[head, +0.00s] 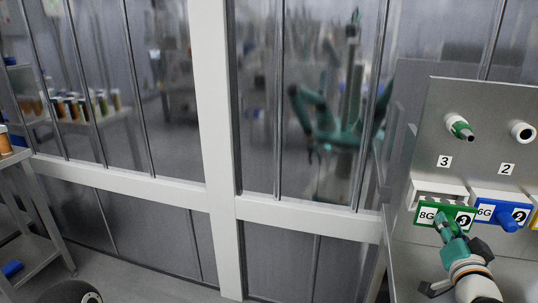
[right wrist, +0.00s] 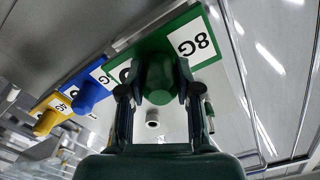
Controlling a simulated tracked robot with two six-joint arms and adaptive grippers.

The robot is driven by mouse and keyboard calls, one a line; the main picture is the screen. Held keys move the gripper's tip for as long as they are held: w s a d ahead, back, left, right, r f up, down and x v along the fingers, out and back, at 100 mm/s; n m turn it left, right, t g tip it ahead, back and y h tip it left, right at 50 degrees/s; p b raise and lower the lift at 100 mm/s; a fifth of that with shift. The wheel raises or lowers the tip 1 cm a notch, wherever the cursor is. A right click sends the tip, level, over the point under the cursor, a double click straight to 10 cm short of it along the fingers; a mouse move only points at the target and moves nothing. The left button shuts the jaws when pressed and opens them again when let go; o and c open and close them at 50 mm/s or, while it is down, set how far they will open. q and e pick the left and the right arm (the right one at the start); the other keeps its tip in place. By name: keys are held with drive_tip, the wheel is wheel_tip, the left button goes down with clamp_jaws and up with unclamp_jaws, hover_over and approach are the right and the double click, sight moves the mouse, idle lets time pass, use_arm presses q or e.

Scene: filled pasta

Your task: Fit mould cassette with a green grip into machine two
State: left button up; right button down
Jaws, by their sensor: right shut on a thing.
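The mould cassette with a green grip has a green front plate (head: 425,216) marked 8G with a round number label, partly covered by my gripper. It sits at the bay under the sign 3 (head: 444,161); I cannot tell how deep it is in. My right gripper (head: 446,229) is shut on its green grip, with one finger on each side in the right wrist view (right wrist: 158,92). The bay under the sign 2 (head: 507,169) holds a blue cassette (head: 484,210) marked 6G. My left gripper is not in view.
A yellow cassette (right wrist: 47,122) shows beyond the blue one in the right wrist view. Nozzles (head: 460,127) stick out of the grey machine panel above the bays. A glazed partition (head: 215,150) stands left of the machine. A shelf rack (head: 30,215) stands at the far left.

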drive_tip(key=shift+b+v, duration=0.7)
drive_tip(key=shift+v, duration=0.9)
drive_tip(key=shift+r, duration=0.1)
